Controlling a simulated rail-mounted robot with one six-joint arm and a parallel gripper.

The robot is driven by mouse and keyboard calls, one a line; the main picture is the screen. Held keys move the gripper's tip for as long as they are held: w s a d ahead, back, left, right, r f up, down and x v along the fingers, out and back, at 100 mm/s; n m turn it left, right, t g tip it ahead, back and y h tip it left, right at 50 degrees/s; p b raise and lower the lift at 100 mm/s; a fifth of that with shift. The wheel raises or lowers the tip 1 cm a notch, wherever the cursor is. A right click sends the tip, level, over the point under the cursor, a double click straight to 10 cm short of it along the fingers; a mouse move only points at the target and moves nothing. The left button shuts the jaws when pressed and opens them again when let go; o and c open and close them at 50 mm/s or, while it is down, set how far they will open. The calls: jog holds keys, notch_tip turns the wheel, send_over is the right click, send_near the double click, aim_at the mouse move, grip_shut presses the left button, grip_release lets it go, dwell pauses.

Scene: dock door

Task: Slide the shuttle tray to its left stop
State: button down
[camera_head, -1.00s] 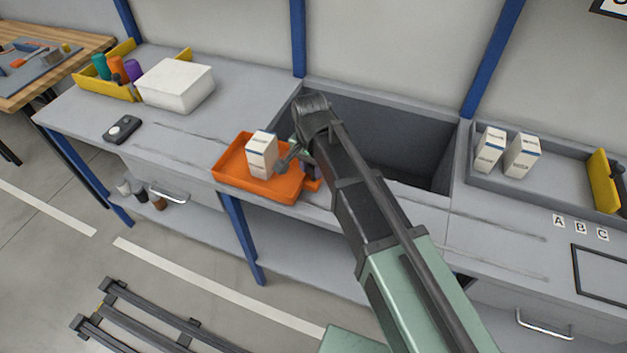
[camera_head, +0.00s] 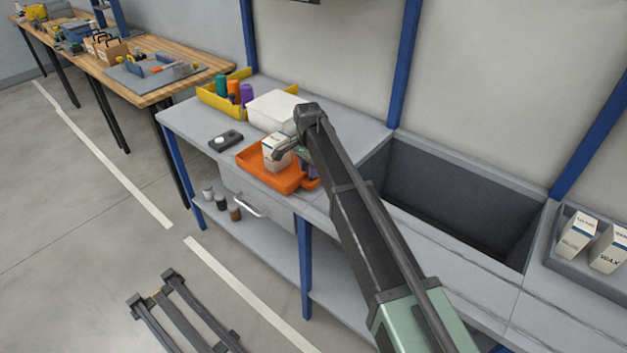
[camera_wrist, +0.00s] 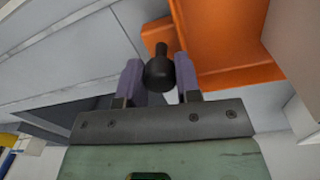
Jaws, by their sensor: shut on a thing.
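The orange shuttle tray (camera_head: 272,180) is on the grey bench, next to a black device at its left. A white carton (camera_head: 275,152) stands upright in it. My gripper (camera_head: 309,170) is at the tray's right end, partly hidden by my arm. In the wrist view, the purple fingers of my gripper (camera_wrist: 158,68) are shut on a dark knob (camera_wrist: 160,74) beside the orange tray (camera_wrist: 225,40). The left stop itself cannot be made out.
A black device (camera_head: 226,140) lies left of the tray. A white box (camera_head: 275,110) and a yellow bin (camera_head: 215,100) with bottles stand behind. A sunken grey well (camera_head: 455,200) is to the right, with more cartons (camera_head: 577,235) beyond it.

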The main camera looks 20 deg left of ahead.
jog(key=shift+w+a, duration=0.3)
jog(key=shift+a, duration=0.4)
jog(key=shift+w+a, duration=0.35)
jog(key=shift+a, duration=0.35)
jog(key=shift+w+a, duration=0.3)
jog(key=shift+a, duration=0.4)
jog(key=c, duration=0.8)
grip_release()
jog(key=shift+a, duration=0.15)
notch_tip(320, 180, up, 11)
jog(key=p, duration=1.1)
jog(key=shift+w+a+f, duration=0.1)
jog(key=shift+a, duration=0.05)
